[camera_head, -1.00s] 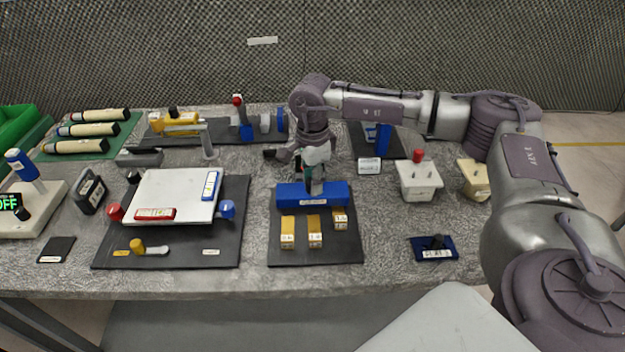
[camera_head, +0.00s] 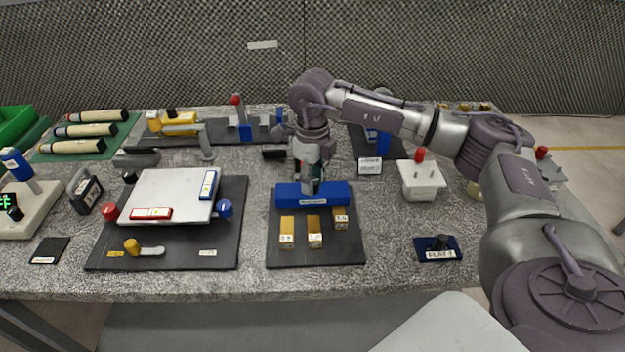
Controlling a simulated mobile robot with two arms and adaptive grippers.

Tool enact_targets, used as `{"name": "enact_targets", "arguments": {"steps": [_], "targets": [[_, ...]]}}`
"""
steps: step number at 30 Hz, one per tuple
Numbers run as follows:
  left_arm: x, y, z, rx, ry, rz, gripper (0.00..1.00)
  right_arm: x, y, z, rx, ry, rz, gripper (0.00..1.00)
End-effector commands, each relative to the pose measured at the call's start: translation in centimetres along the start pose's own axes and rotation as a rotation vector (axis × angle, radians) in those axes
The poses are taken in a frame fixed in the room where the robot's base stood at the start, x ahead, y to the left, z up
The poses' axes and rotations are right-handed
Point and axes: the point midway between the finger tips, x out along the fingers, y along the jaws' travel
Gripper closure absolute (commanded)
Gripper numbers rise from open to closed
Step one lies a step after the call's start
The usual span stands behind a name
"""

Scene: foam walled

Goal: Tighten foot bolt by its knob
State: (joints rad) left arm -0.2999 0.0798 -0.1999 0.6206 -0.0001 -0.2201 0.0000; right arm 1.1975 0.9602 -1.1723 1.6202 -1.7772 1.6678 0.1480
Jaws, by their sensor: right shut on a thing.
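My right gripper (camera_head: 311,184) points down at the top of a long blue block (camera_head: 335,195) on a dark base plate (camera_head: 285,258). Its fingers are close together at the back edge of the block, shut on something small. The fingers and the block hide what they hold, so I cannot make out the foot bolt or its knob there. The blue block carries a white label too small to read. My left gripper is not in view.
Several brass blocks (camera_head: 314,232) lie in front of the blue block. A white plate (camera_head: 172,190) on a black board stands to the left. A white block with a red knob (camera_head: 420,154) and a small navy plate (camera_head: 455,253) stand to the right. Bare tabletop lies between.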

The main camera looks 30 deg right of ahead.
Motion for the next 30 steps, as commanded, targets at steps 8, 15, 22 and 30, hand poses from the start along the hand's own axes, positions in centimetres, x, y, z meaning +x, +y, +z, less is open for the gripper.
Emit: {"name": "enact_targets", "arguments": {"steps": [8, 15, 22, 30], "targets": [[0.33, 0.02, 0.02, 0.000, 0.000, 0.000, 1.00, -0.11, -0.07, 0.09, 0.262, -0.004, -0.002, 1.00], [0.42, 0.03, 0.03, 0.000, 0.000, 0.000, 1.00, -0.16, -0.09, 0.07, 0.491, -0.005, -0.001, 1.00], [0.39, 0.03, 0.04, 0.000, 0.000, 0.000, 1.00, -0.20, -0.11, 0.08, 0.710, -0.005, -0.001, 1.00], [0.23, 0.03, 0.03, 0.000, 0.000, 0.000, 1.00, -0.27, -0.11, 0.12, 0.966, -0.007, 0.001, 1.00]]}}
